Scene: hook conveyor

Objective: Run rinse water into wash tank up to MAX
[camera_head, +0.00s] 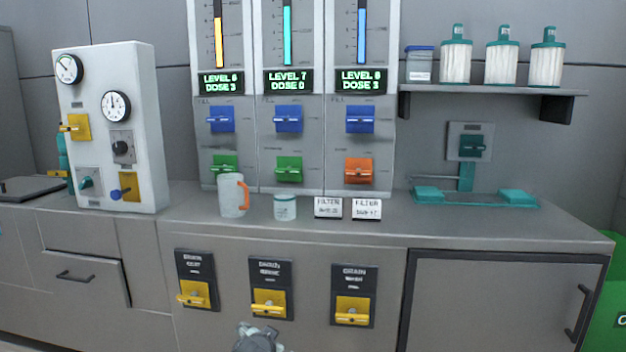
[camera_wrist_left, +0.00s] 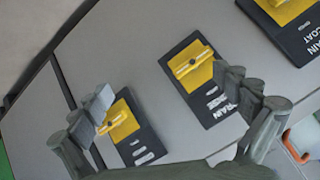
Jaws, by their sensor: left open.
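Three tank columns stand at the back: the left gauge is orange, the middle one teal, the right one blue. Their displays read LEVEL 6 DOSE 3 (camera_head: 221,83), LEVEL 7 DOSE 0 (camera_head: 288,81) and LEVEL 8 DOSE 3 (camera_head: 360,80). Blue fill levers (camera_head: 221,120), (camera_head: 288,120), (camera_head: 361,120) sit below them. Under these are two green levers (camera_head: 289,169) and an orange lever (camera_head: 358,170) at right. Yellow drain valves (camera_head: 269,303) are on the counter front. My left gripper (camera_wrist_left: 168,92) is open and empty, before the middle and right drain valves; the right is not in view.
A white panel (camera_head: 112,150) with gauges and knobs stands at left. A mug with orange handle (camera_head: 231,195), a small jar (camera_head: 285,207) and two filter cards (camera_head: 328,207) stand on the counter. A shelf (camera_head: 490,90) holds filter canisters. A teal fixture (camera_head: 474,195) is at right.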

